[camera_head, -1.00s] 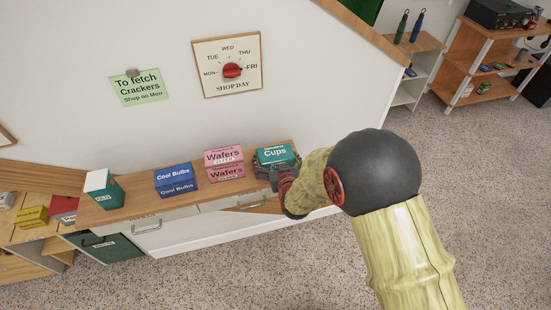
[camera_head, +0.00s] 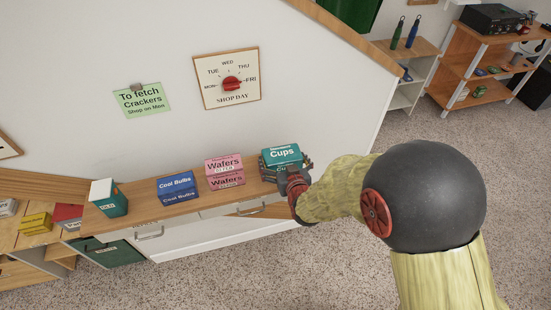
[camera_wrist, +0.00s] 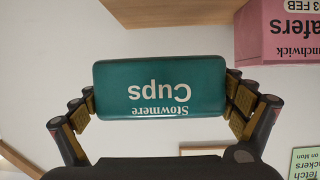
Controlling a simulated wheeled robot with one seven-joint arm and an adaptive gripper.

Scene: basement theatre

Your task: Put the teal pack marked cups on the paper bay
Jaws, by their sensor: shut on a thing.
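The teal pack marked Cups (camera_head: 282,154) is at the right end of the wooden counter in the head view. It also fills the middle of the wrist view (camera_wrist: 160,85), where its lettering reads upside down. My gripper (camera_head: 293,178) is shut on it, with a finger against each short side in the wrist view (camera_wrist: 160,105). The pack looks raised slightly off the counter, but its underside is hidden. I cannot make out any bay labelled paper.
A yellow box (camera_head: 35,223) sits on lower shelving at left. The wall holds a Shop Day dial (camera_head: 228,78) and a green note (camera_head: 143,100).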

